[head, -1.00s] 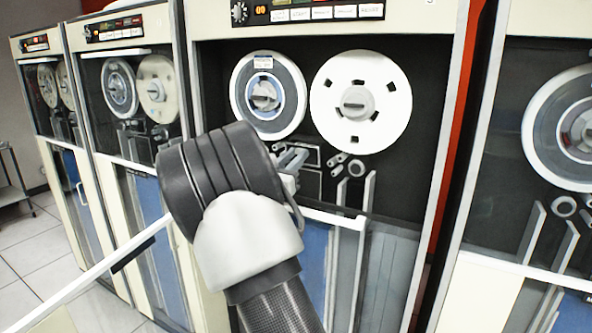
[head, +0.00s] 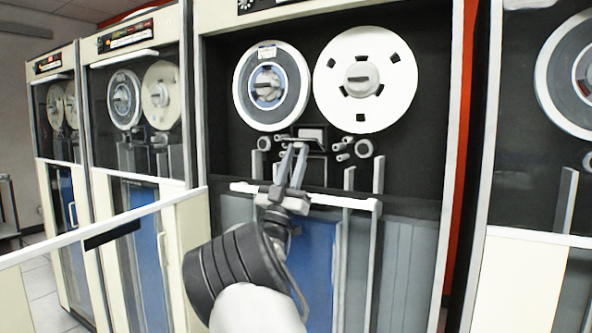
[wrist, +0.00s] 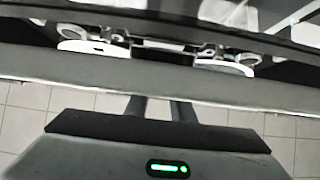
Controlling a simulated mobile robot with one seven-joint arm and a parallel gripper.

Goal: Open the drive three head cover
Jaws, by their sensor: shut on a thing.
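The middle tape drive (head: 455,120) faces me. Its head cover (head: 312,134), a small grey plate, sits low between the two reels, among rollers. My gripper (head: 299,150) points up from below. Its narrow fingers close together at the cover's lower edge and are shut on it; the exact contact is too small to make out. The cover's tilt cannot be told. In the wrist view, a pale bar crosses the picture and hides the fingertips; the dark fingers (wrist: 160,108) show below it.
A white horizontal bar (head: 345,201) crosses the drive behind or just beside my wrist. A long white-edged panel (head: 150,214) juts out toward me at left. Two reels, one bluish (head: 271,52) and one white (head: 396,66), sit above the head. Other drives stand on both sides.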

